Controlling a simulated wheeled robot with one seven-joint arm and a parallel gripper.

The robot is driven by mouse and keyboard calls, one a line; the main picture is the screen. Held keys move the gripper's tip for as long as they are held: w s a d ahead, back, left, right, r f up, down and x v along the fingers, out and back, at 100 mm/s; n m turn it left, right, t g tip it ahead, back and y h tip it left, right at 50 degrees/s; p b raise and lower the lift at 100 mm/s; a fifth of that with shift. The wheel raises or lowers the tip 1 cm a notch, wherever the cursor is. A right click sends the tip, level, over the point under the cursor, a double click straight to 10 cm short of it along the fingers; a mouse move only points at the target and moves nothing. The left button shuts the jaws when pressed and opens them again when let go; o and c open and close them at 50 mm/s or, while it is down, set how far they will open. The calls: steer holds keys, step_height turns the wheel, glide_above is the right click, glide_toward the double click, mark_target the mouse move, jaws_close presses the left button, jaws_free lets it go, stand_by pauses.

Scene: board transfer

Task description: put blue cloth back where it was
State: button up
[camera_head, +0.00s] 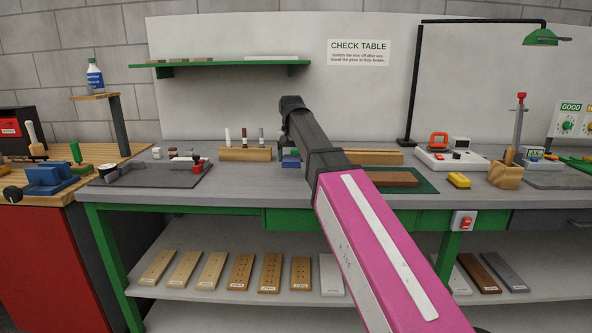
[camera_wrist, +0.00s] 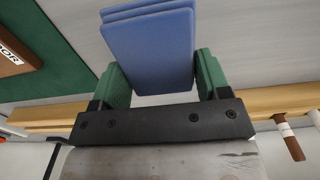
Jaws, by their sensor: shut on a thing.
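The blue cloth (camera_wrist: 150,45) looks like a folded, layered block in the wrist view. My gripper (camera_wrist: 162,82) has its green finger pads on both sides of the cloth's near part and is shut on it. In the head view the blue cloth (camera_head: 291,160) shows small at the back middle of the grey table, under the dark end of my arm. My gripper (camera_head: 291,151) is mostly hidden there by my arm. I cannot tell whether the cloth touches the tabletop.
A wooden holder (camera_head: 245,154) with several markers stands just left of the cloth. A green mat (camera_head: 425,184) bearing a brown board (camera_head: 392,179) lies to the right, partly behind my arm. A dark mat (camera_head: 140,177) with tools is farther left. Grey tabletop (camera_head: 240,182) in front is clear.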

mark_target(296, 175)
steer(key=shift+w+d+f, duration=0.35)
steer(key=shift+d+f, duration=0.25)
steer(key=shift+d, duration=0.2)
steer(key=shift+f, duration=1.9)
steer(key=shift+f, duration=0.1)
steer(key=o, duration=0.9)
step_height(296, 175, up, 12)
steer(key=shift+r, duration=0.15)
steer(key=shift+s, duration=0.15)
